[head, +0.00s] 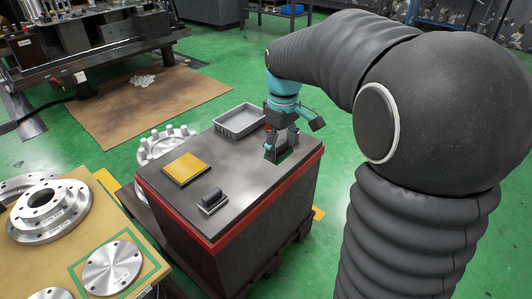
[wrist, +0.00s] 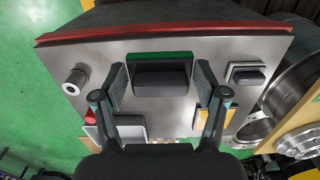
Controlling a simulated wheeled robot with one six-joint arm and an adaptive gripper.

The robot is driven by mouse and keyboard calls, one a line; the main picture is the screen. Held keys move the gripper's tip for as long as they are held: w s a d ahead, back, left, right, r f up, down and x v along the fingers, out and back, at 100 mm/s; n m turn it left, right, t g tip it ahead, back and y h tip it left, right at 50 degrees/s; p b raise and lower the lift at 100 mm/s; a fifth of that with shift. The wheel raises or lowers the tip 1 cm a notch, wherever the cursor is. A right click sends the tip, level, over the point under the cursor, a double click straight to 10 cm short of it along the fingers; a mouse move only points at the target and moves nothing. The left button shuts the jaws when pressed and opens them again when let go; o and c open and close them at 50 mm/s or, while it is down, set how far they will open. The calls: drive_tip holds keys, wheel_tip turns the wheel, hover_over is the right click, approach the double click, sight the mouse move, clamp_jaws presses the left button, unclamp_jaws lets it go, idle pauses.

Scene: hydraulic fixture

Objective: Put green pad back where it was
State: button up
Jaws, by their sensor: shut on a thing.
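My gripper (head: 282,146) is at the far right part of a grey-topped cabinet (head: 235,190). In the wrist view, my gripper's two fingers (wrist: 160,84) stand on either side of a dark block (wrist: 160,80) and are shut on it. A green strip (wrist: 160,57), which looks like part of the green pad, shows along the block's edge. In the head view, a little green (head: 286,156) shows beside the dark piece under my fingers. The rest of the pad is hidden. I cannot tell whether it touches the top.
A grey tray (head: 240,120) stands behind my gripper. A yellow pad (head: 187,168) and a black block on a small plate (head: 212,201) lie to the left. A round knob (wrist: 76,77) shows in the wrist view. Metal flanges (head: 112,267) lie on the left table.

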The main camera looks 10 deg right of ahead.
hover_over(267, 163)
wheel_tip(267, 163, down, 5)
drive_tip(key=shift+f, duration=2.2)
drive_tip(key=shift+f, duration=0.1)
drive_tip(key=o, duration=1.2)
